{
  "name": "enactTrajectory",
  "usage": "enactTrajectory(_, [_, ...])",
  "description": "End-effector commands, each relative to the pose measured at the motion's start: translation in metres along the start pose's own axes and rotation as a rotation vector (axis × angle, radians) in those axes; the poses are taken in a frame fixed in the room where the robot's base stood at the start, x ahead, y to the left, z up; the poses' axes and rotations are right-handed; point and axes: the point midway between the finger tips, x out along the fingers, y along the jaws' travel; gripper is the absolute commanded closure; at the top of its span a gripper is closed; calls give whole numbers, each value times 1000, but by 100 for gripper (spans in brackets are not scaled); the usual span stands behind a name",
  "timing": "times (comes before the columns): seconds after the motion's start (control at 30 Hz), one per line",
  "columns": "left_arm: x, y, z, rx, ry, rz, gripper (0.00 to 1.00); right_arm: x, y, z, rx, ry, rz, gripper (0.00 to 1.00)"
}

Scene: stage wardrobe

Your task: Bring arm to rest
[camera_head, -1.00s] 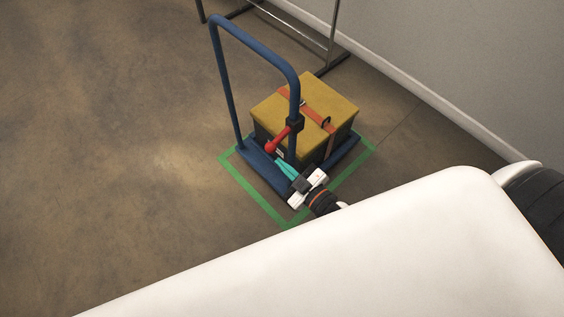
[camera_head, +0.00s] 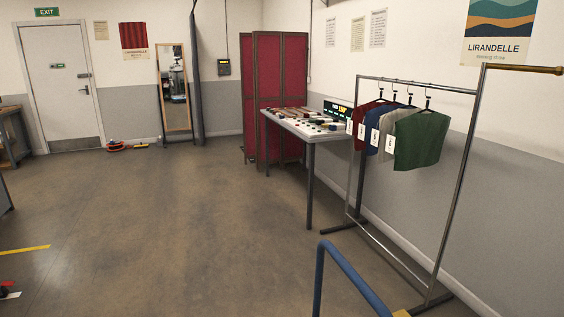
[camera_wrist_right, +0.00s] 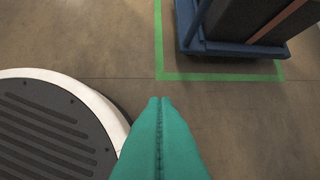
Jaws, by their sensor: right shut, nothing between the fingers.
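My right gripper (camera_wrist_right: 160,101) shows in the right wrist view as two teal fingers pressed together, with nothing between them. It is above the bare floor, apart from the blue cart (camera_wrist_right: 235,48), which stands at the top right of that view inside a green floor outline (camera_wrist_right: 222,77). A dark case (camera_wrist_right: 245,18) with a reddish strap rests on the cart. In the head view only the cart's blue handle (camera_head: 346,273) and a sliver of the case's yellow top show at the bottom edge. Neither gripper shows in the head view.
My round base is at the left of the right wrist view. In the head view, a clothes rack (camera_head: 457,190) with several garments stands right, beside a table (camera_head: 309,150) of small items and a red folding screen (camera_head: 270,95). The middle floor is clear.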

Motion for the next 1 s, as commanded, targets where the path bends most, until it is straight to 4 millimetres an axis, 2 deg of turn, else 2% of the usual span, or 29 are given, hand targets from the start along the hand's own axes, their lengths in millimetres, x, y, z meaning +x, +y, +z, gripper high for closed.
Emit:
enactTrajectory(0.03, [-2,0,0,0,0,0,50,0,8,-32,27,93,12,100])
enactTrajectory(0.1, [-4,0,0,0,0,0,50,-4,16,-73,60,209,25,100])
enactTrajectory(0.2, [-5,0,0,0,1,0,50,-12,26,-114,95,330,37,100])
enactTrajectory(0.3, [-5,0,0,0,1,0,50,-19,32,-138,114,401,43,100])
enactTrajectory(0.4, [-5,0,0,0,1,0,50,-22,34,-147,121,427,45,100])
enactTrajectory(1.0, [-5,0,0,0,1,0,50,-22,34,-147,121,427,45,100])
